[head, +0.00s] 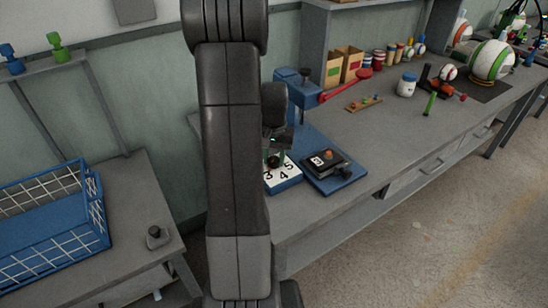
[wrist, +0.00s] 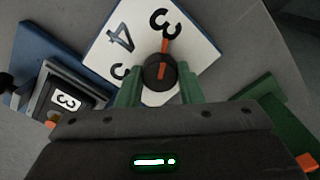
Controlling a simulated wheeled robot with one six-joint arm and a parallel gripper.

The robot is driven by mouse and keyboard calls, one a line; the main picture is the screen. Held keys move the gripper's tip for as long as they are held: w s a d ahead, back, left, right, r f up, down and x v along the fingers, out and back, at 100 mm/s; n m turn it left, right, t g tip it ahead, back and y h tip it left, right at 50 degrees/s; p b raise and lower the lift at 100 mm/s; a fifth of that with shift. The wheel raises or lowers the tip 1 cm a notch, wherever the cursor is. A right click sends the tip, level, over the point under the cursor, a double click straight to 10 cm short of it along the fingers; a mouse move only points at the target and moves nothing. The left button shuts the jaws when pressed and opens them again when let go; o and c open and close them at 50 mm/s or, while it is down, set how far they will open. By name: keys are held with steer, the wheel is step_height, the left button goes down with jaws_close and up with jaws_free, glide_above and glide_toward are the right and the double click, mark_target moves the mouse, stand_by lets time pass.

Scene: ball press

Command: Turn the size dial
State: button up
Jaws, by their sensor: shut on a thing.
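The size dial is a dark round knob (wrist: 158,74) with an orange-red pointer, on a white numbered plate (wrist: 193,50). In the wrist view the pointer aims up towards a numeral that looks like a 3; a 4 is to its left. My gripper (wrist: 159,82) has its green fingers on either side of the knob and is shut on it. In the head view the numbered plate (head: 284,178) shows on a blue base, with my gripper (head: 273,161) over its back part. My arm hides the plate's left side there.
A blue press (head: 301,95) with a red lever (head: 347,87) stands behind the dial. Right of the dial is a black block marked 3 (head: 324,165) on a blue base. A blue crate (head: 50,235) is at left.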

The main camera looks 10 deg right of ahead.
mark_target(274, 159)
steer(key=shift+m, duration=0.3)
steer(key=o, duration=1)
steer(key=shift+c, duration=0.2)
step_height(274, 159, up, 14)
steer(key=shift+f, duration=0.1)
step_height(274, 159, down, 14)
steer(key=shift+r, duration=0.1)
stand_by(0.5)
